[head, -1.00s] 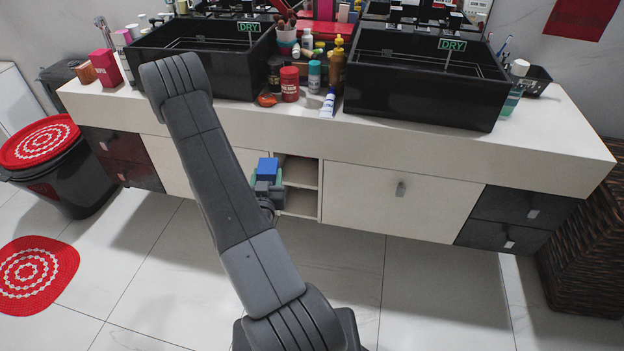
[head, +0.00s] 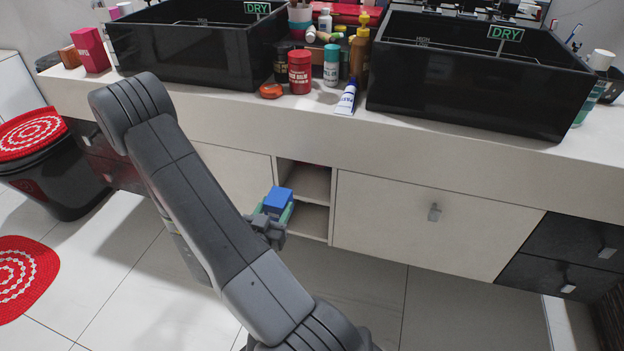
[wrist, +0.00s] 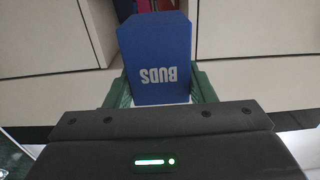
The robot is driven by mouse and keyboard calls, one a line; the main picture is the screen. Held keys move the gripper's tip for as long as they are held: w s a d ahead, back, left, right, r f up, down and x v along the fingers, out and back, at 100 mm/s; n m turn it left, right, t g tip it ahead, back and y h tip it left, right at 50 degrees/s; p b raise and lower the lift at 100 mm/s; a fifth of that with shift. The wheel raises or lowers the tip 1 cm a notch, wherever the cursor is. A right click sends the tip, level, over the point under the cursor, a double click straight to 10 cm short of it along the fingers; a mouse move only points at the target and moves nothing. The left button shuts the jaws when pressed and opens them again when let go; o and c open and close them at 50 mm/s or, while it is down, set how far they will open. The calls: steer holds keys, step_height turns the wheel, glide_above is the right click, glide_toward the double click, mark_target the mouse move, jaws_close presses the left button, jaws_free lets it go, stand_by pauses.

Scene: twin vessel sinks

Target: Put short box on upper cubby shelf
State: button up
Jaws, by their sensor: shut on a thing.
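A short blue box (head: 278,201) is held by my gripper (head: 272,217) in front of the cubby. In the wrist view the box (wrist: 156,60) shows the upside-down word BUDS, and the green fingers of my gripper (wrist: 160,88) press on both its sides. The open cubby (head: 331,205) sits in the counter front between two pale panels. Its upper shelf (head: 305,193) is just right of and a little above the box. Something red lies at the back of the upper space. My arm hides part of the panel left of the cubby.
A pale drawer (head: 420,220) with a handle is right of the cubby. The counter (head: 230,118) overhangs above, with two black sinks, and bottles and a tube between them.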

steer(key=b+x, duration=0.1)
steer(key=x, duration=1.6)
steer(key=shift+w+b, duration=0.15)
steer(key=shift+b, duration=0.25)
steer(key=f, duration=0.1)
steer(key=f+b, duration=0.2)
steer(key=shift+w+d+f, duration=0.1)
steer(key=shift+w+f, duration=0.15)
steer(key=shift+f, duration=0.15)
steer(key=shift+r, duration=0.1)
steer(key=shift+f, duration=0.2)
steer(key=o, duration=0.8)
steer(key=shift+r, duration=0.1)
